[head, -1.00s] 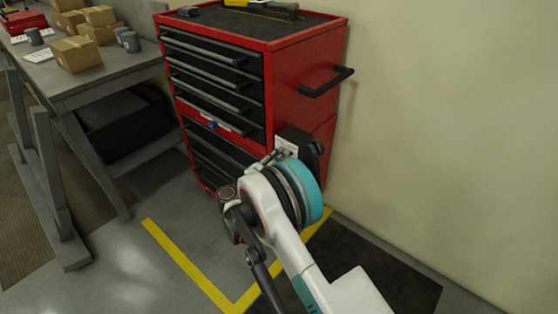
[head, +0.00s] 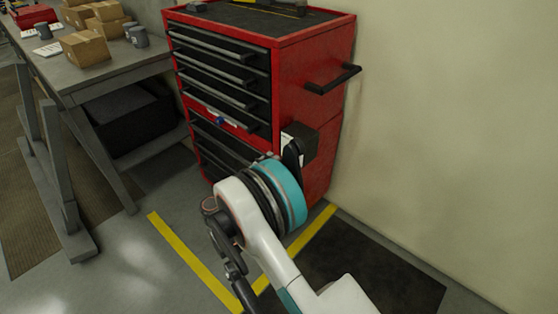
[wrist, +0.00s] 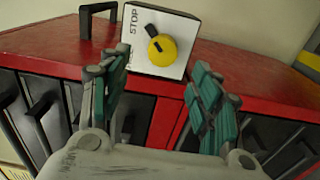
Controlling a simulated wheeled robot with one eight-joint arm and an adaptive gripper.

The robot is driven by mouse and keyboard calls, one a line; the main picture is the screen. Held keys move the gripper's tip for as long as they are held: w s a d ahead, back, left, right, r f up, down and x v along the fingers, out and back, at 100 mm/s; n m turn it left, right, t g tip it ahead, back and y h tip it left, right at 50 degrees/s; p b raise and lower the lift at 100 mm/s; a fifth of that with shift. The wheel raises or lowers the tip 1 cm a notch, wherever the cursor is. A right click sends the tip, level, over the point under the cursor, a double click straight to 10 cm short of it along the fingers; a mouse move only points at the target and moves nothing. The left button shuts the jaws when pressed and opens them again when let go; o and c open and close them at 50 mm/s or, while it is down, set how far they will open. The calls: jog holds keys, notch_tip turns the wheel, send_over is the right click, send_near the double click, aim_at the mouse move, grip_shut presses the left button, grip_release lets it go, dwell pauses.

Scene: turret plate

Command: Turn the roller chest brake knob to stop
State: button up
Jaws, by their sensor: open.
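The red roller chest (head: 325,90) stands against the wall in the head view. A dark box with a pale plate (head: 304,141) sticks out of its right side. In the wrist view the white plate (wrist: 178,27) carries a round yellow brake knob (wrist: 163,50) with a black pointer bar aimed up and left. STOP is lettered along the plate's left edge; a second label below it is partly hidden. My gripper (wrist: 153,76) is open and empty, its teal-padded fingers either side of the line to the knob, apparently short of it. In the head view my arm mostly hides the gripper.
A black side handle (head: 332,80) juts from the chest above the box. A workbench (head: 100,68) with cartons and mugs stands to the left. Yellow floor tape (head: 190,262) and a dark mat (head: 365,270) lie in front. The wall is close on the right.

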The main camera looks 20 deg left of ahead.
jog(key=shift+v, duration=2.05)
